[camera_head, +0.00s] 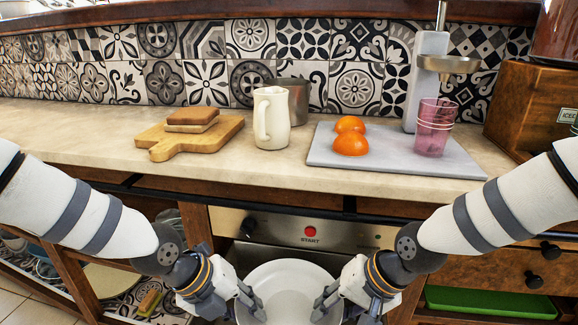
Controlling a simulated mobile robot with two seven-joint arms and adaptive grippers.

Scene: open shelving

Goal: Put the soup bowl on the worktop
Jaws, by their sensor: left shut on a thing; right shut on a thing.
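The soup bowl (289,281) is white and round. It is held in front of the oven, below the level of the worktop's front edge. My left gripper (256,306) is shut on the bowl's left side. My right gripper (321,306) is shut on its right side. The bowl's lower part is cut off by the picture's bottom edge. The worktop (265,168) is a pale stone counter that runs across the view above and beyond the bowl.
On the worktop stand a wooden board with sponge-like blocks (193,118), a white jug (271,118), a metal pot (294,93), and a grey board (391,163) with orange halves (350,143) and a pink glass (434,127). Bare worktop shows along the front edge.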

